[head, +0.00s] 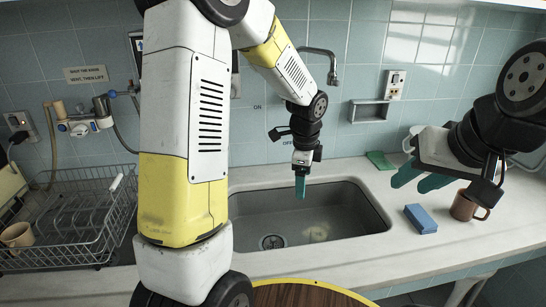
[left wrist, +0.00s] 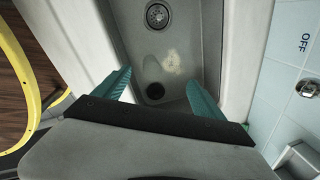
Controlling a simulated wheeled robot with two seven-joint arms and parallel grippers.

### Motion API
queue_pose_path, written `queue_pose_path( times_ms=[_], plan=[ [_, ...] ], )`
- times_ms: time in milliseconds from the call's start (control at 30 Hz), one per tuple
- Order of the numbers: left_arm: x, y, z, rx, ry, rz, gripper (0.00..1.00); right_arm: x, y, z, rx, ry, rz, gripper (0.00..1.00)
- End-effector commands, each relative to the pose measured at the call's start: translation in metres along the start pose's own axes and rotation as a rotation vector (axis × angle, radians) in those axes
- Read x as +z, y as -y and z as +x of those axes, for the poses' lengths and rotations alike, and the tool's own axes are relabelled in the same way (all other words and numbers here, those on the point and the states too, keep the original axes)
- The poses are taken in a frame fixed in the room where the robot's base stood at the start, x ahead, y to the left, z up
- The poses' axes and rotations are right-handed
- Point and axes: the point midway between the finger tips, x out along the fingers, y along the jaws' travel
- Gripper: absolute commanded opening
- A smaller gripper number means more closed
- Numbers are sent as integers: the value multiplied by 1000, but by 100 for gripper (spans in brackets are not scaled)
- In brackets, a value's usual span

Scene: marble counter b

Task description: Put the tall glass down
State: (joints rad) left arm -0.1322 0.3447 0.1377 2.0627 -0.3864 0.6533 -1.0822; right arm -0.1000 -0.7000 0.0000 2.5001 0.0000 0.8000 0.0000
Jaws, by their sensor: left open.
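I cannot make out a tall glass in either view. My left gripper (head: 300,190) hangs over the sink (head: 345,213) in the head view, pointing down. My right gripper (head: 418,178) is above the counter at the right. Its teal fingers point left with a gap between them, and I see nothing held there.
A blue sponge (head: 420,218) and a brown mug (head: 468,206) stand on the counter (head: 390,258) right of the sink. A green pad (head: 380,160) lies behind. A wire dish rack (head: 75,225) with a tan cup (head: 17,236) is at left.

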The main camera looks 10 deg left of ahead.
Motion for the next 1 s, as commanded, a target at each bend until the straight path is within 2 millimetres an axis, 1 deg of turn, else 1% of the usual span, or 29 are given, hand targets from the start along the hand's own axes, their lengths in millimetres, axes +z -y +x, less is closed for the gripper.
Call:
queue_pose_path(
  times_ms=[33,200,267,300,400,500,600,700,800,900,1000],
  plan=[
    [8,-5,-23,-28,-4,-88,80,0,0,0,0,0,0,36],
    [31,-31,-83,-93,-39,-412,80,0,0,0,0,0,0,36],
    [37,-43,-102,-113,-58,-525,80,0,0,0,0,0,0,36],
    [41,-51,-114,-127,-73,-600,80,0,0,0,0,0,0,36],
    [50,-73,-141,-156,-121,-788,80,0,0,0,0,0,0,36],
    [56,-98,-163,-178,-177,-971,80,0,0,0,0,0,0,36],
    [61,-122,-182,-193,-245,-1150,80,0,0,0,0,0,0,36],
    [62,-145,-195,-195,-313,-1309,80,0,0,0,0,0,0,36],
    [63,-162,-203,-192,-373,-1431,80,0,0,0,0,0,0,36],
    [63,-174,-207,-184,-413,-1511,80,0,0,0,0,0,0,36],
    [62,-179,-209,-179,-433,-1550,80,0,0,0,0,0,0,36]
  ],
)
